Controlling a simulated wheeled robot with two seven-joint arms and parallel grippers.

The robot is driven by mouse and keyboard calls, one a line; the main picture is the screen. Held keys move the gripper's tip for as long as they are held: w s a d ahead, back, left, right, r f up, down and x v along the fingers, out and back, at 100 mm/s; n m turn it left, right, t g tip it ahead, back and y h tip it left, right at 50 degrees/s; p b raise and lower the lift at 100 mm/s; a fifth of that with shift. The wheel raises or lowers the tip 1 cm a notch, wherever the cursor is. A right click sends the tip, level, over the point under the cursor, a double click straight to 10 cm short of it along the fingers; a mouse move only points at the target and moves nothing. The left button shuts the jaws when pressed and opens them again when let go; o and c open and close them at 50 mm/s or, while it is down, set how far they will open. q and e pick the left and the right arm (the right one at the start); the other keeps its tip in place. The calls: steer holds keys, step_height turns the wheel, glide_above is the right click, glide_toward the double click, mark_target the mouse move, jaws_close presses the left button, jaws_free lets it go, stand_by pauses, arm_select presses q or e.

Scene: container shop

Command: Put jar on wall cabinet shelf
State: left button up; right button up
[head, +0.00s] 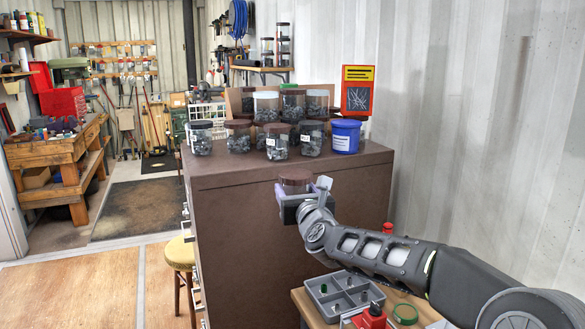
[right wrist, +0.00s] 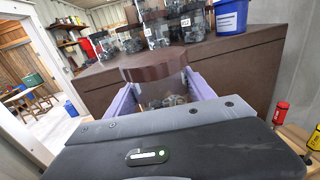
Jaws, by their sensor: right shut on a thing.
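My right gripper (head: 296,196) is shut on a clear jar with a brown lid (head: 294,185), held upright in front of the brown cabinet (head: 235,225), with the lid around the height of the cabinet's top edge. In the right wrist view the jar (right wrist: 152,67) sits between the purple fingers, with small grey parts inside. The gripper hides most of its body in the head view. A wall shelf (head: 262,69) with several jars hangs at the back; I cannot tell whether it is the wall cabinet shelf. My left gripper is not in view.
Several jars (head: 277,141) and a blue tub (head: 345,136) crowd the cabinet top; its front strip is clear. A stool (head: 180,254) stands left of the cabinet.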

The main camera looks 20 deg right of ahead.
steer(key=s+a+f, duration=0.2)
steer(key=s+f, duration=0.3)
steer(key=f, duration=0.4)
steer(key=s+a+f+y+b, duration=0.1)
steer(key=s+a+f, duration=0.1)
steer(key=s+f, duration=0.4)
steer(key=s+a+f+n+b, duration=0.1)
steer(key=s+a+f, duration=0.2)
steer(key=f, duration=1.1)
steer(key=shift+s+f+y, duration=0.15)
steer(key=shift+s+y, duration=0.15)
steer(key=shift+s, duration=1.15)
